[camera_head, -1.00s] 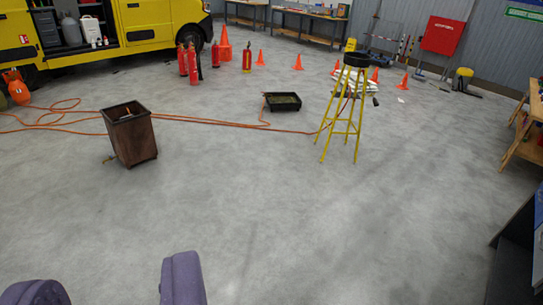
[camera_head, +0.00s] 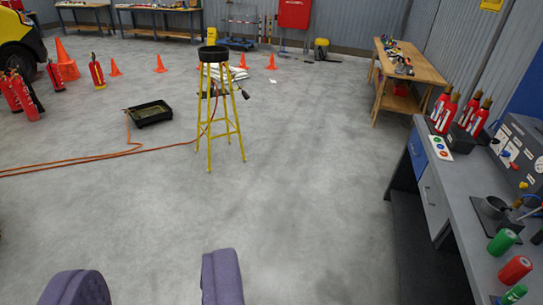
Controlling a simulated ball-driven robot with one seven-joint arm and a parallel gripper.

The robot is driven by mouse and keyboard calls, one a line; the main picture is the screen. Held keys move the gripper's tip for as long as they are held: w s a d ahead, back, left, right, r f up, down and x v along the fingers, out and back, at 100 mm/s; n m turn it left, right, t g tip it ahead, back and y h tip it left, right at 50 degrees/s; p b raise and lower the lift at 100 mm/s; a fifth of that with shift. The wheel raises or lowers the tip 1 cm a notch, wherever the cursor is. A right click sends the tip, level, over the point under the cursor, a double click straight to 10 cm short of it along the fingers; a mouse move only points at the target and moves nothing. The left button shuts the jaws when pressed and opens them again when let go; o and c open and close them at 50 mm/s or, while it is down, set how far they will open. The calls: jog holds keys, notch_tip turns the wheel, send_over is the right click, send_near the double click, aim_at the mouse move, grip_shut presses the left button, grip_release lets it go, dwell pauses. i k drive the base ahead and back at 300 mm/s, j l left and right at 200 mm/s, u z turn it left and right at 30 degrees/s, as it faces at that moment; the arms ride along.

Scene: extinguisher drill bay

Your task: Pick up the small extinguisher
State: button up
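My gripper (camera_head: 150,272) shows as two purple fingers at the bottom edge. They stand wide apart with only bare floor seen between them. Several small red extinguishers (camera_head: 448,118) with white labels stand upright at the back of the grey workbench (camera_head: 452,190) on the right, well away from my gripper. Larger-looking red extinguishers (camera_head: 25,98) stand in a group on the floor at the far left, with another one (camera_head: 97,72) slightly apart. I cannot tell which one the task means.
A yellow stool (camera_head: 222,118) with a black top stands mid-floor, beside a black tray (camera_head: 150,113). An orange hose (camera_head: 80,160) crosses the floor on the left. A wooden table (camera_head: 415,68) stands at the back right. The floor in front of me is clear.

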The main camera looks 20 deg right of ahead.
aim_at(443, 100)
jog(key=i+l+z, duration=0.15)
jog(key=i+z, duration=0.3)
jog(key=i+j+z, duration=0.1)
jog(key=i+z, duration=0.4)
jog(key=i, duration=0.15)
jog(key=i+j+z, duration=0.1)
jog(key=i+z, duration=0.15)
jog(key=i, duration=0.4)
jog(key=i+j+z, duration=0.3)
jog(key=i, duration=0.3)
jog(key=i+j+z, duration=0.25)
jog(key=i, duration=0.4)
jog(key=i+j+z, duration=0.25)
jog(key=i+j, duration=0.3)
jog(key=z, duration=3.1)
jog(key=u, duration=2.7)
